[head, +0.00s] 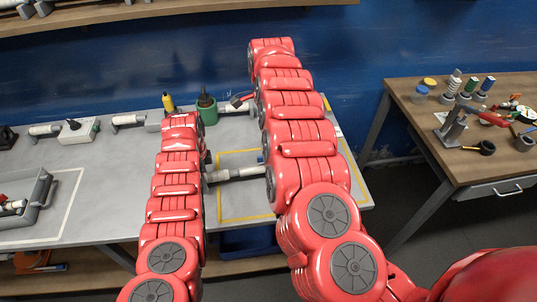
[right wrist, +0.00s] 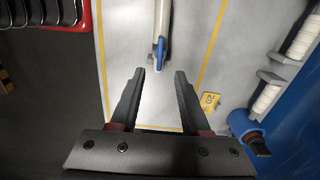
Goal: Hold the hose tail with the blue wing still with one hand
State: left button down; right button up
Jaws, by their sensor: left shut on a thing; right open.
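A pale, tube-shaped hose tail (head: 238,173) lies level between my two arms, over the yellow-taped area of the grey bench. A small blue part, seemingly its wing, shows near its right end in the head view (head: 261,159) and at the tube's tip in the right wrist view (right wrist: 160,52). My left gripper (head: 207,164), mostly hidden by its own arm, is shut at the tube's left end. My right gripper (right wrist: 160,82) is open and empty, its fingertips just short of the blue tip. My right arm hides that gripper in the head view.
A green holder (head: 207,110) and a yellow bottle (head: 168,102) stand at the bench's back. A grey tray (head: 38,205) is at the left. A wooden table (head: 410,100) with bottles and a stand is at the right, across a gap. A yellow label (right wrist: 209,101) lies beside the tape.

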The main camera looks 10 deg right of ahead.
pick_arm(q)
grip_release()
pick_arm(e)
notch_tip(320, 180, up, 2)
jog(key=shift+r, duration=0.25)
pick_arm(q)
notch_tip(320, 180, up, 12)
dwell(0.6)
